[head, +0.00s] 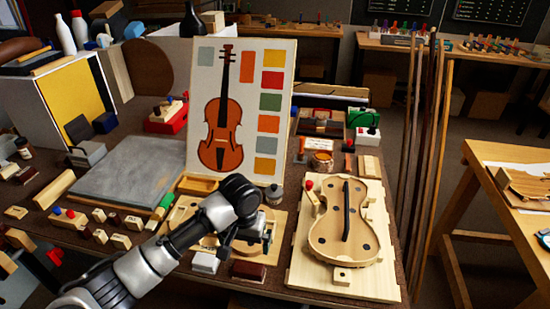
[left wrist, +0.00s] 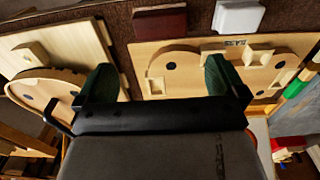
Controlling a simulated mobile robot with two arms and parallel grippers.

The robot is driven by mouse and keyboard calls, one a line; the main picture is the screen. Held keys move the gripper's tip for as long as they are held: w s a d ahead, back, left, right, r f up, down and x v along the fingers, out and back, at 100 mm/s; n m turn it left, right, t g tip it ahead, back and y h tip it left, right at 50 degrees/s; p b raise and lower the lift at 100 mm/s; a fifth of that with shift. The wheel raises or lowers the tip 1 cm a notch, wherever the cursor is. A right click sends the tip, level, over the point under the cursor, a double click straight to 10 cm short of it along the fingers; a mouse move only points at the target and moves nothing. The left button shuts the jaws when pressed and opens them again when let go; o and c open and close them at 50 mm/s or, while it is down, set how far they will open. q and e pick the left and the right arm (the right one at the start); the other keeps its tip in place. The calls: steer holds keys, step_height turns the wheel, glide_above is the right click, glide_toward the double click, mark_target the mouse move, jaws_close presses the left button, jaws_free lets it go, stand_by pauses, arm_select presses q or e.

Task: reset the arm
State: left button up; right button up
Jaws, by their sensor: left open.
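My left arm comes in from the lower left in the head view. Its gripper (head: 250,238) hangs over a light wooden board with a violin-shaped form, which it partly hides. In the left wrist view the two dark green fingers (left wrist: 160,82) stand wide apart with nothing between them. The same board (left wrist: 190,58) lies beyond the fingertips there; I cannot tell how far below. My right gripper is in neither view.
A larger board with a violin form (head: 345,235) lies to the right. A dark red block (head: 248,270) and a white block (head: 205,262) sit near the front edge. A violin picture panel (head: 240,75) stands behind. A grey slab (head: 130,172) lies left.

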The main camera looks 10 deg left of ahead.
arm_select(q)
steer(key=s+d+f+m+t+h, duration=0.1)
steer(key=s+d+f, duration=0.1)
steer(key=s, duration=0.4)
steer(key=s+d+f+m+t+h, duration=0.1)
steer(key=s+d+f+h, duration=0.15)
steer(key=s, duration=0.45)
steer(key=s+a+r+t+y, duration=0.2)
steer(key=s+a+y, duration=0.1)
steer(key=s+a, duration=0.9)
steer(key=s+d+f+g, duration=0.1)
steer(key=s+f, duration=0.1)
steer(key=f, duration=1.2)
steer(key=s+d+f+g, duration=0.1)
steer(key=f, duration=1.3)
steer(key=s+a+f+g, duration=0.1)
steer(key=s+a+f, duration=0.2)
steer(key=s+f, duration=1.1)
steer(key=shift+s+f, duration=0.2)
steer(key=shift+s, duration=0.7)
